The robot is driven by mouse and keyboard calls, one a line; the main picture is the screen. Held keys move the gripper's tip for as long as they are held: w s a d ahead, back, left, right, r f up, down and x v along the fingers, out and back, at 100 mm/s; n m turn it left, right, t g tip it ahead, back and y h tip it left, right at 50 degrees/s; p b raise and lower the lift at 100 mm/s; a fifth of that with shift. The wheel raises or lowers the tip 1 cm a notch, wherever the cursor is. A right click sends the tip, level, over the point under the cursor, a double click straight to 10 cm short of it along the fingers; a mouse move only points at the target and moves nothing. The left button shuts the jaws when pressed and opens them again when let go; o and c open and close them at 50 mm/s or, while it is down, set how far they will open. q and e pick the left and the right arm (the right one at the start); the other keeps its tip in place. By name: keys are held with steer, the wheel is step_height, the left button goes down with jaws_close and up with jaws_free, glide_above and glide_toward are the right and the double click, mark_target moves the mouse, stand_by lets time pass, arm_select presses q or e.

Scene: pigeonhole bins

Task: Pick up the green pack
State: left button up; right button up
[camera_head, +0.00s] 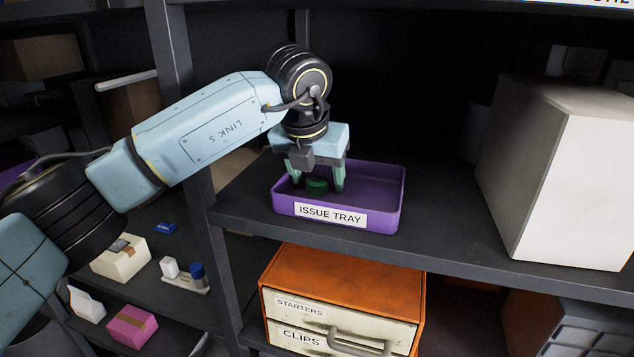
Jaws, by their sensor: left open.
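My left gripper (318,186) reaches down into a purple tray (385,208) labelled ISSUE TRAY on the dark middle shelf. Its two pale green fingers are apart, pointing down. A small dark green object (317,184), which looks like the green pack, lies in the tray between or just behind the fingers. I cannot tell whether the fingers touch it. The tray's front wall hides part of its floor. My right gripper is not in view.
A large white box (560,180) stands on the shelf to the right. Below is an orange drawer unit (340,270) labelled STARTERS and CLIPS. A dark upright post (190,150) stands left of the tray. Lower left shelves hold a pink box (132,326) and a cream box (120,259).

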arm_select(q)
steer(key=shift+c, duration=0.2)
steer(key=c, duration=1.1)
steer(key=shift+r, duration=0.1)
steer(key=shift+s+a+r, duration=0.1)
steer(key=shift+s+r, duration=0.05)
steer(key=s+a+r+b, duration=0.4)
steer(key=s+r, duration=0.3)
steer(key=s, duration=0.5)
steer(key=shift+s+a+r, duration=0.3)
steer(key=shift+s+a, duration=0.1)
steer(key=o, duration=0.4)
jaws_close()
